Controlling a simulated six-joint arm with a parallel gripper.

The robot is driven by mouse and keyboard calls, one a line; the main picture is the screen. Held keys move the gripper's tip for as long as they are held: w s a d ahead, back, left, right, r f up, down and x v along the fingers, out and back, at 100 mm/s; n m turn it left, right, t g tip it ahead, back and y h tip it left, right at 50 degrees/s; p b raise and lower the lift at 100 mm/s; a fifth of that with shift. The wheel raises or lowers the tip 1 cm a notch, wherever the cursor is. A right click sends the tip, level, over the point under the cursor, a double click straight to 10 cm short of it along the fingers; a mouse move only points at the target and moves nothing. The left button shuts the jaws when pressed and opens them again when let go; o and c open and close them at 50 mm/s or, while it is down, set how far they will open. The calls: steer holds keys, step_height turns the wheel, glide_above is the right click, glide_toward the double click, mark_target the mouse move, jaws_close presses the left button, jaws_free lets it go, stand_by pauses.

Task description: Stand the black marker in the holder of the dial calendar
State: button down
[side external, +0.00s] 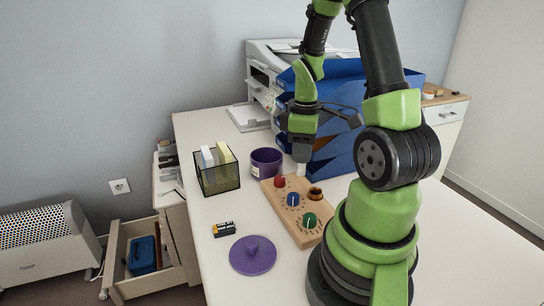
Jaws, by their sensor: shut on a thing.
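The dial calendar (298,229) is a wooden board lying on the white desk, with red, blue and green dials. Its holder (315,193) is a round brown ring at the board's far right corner. My gripper (301,157) points down just beyond the board's far end, above and slightly left of the holder. It is shut on a small pale upright piece (301,169), which seems to be part of the black marker. The marker's black part cannot be made out. Whether the piece's lower end touches anything is unclear.
Blue stacked trays (333,170) stand close behind and right of my gripper. A purple cup (266,161) and a black mesh box (218,180) stand left of it. A purple lidded disc (252,256) and a small black-and-orange block (224,229) lie at the front left.

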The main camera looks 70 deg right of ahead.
steer(key=shift+s+d+f, duration=0.35)
steer(key=shift+s+f, duration=0.2)
steer(key=shift+f, duration=0.1)
steer(key=shift+s+d+f, duration=0.35)
steer(key=shift+s+f, duration=0.25)
steer(key=shift+f, duration=0.1)
steer(key=shift+s+d+f, duration=0.35)
steer(key=shift+s+f, duration=0.2)
steer(key=shift+f, duration=0.1)
steer(key=shift+f, duration=2.3)
stand_by(1.7)
steer(key=shift+c, duration=2.4)
jaws_free()
steer(key=shift+r, duration=0.15)
step_height(320, 180, up, 8)
